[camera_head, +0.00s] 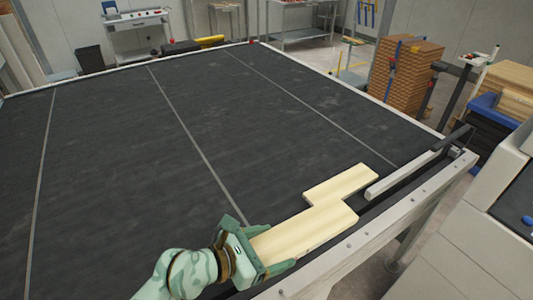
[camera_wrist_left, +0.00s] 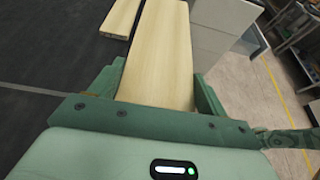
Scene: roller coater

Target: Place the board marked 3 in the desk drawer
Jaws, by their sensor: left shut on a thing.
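My left gripper (camera_head: 272,248) is shut on the near end of a pale wooden board (camera_head: 312,230), at the front edge of the dark conveyor table. The held board also shows in the left wrist view (camera_wrist_left: 160,50), running away between the gripper's fingers (camera_wrist_left: 158,90). A second pale board (camera_head: 342,183) lies on the dark surface just beyond the held one. It also shows in the left wrist view (camera_wrist_left: 120,18), to the left of the held board. No number is readable on either board. I cannot make out a desk drawer. My right gripper is not in view.
The wide dark table surface (camera_head: 130,150) is mostly clear. A raised metal rail (camera_head: 400,178) runs along its right edge, near the boards. A pale machine cabinet (camera_head: 470,235) stands at the right. A white workbench (camera_head: 138,20) stands at the back left, and stacked wood (camera_head: 405,75) at the back right.

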